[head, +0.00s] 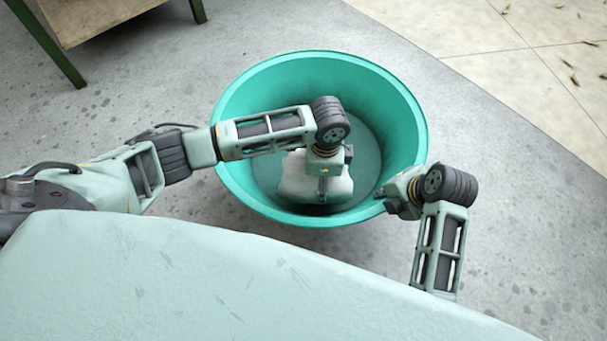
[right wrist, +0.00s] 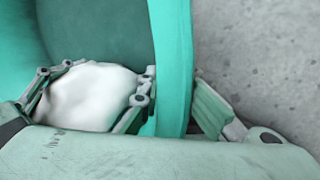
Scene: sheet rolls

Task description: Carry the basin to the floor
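The basin (head: 245,115) is a round teal tub in the middle of the head view, upright with its open top toward me. Whether it touches the floor cannot be told. A white rounded lump (head: 290,178) lies inside it; the lump (right wrist: 90,95) also shows in the right wrist view. My left gripper (head: 322,188) points down inside the basin, over the lump; its finger spacing is unclear. My right gripper (head: 395,204) is at the right rim. In the right wrist view the basin wall (right wrist: 172,60) stands between finger parts, one inside and one outside, close against it.
Grey speckled floor (head: 500,150) surrounds the basin and looks clear. Pale tiles (head: 440,25) with scattered brown bits lie at the upper right. A wooden table with green legs (head: 45,42) stands at the upper left.

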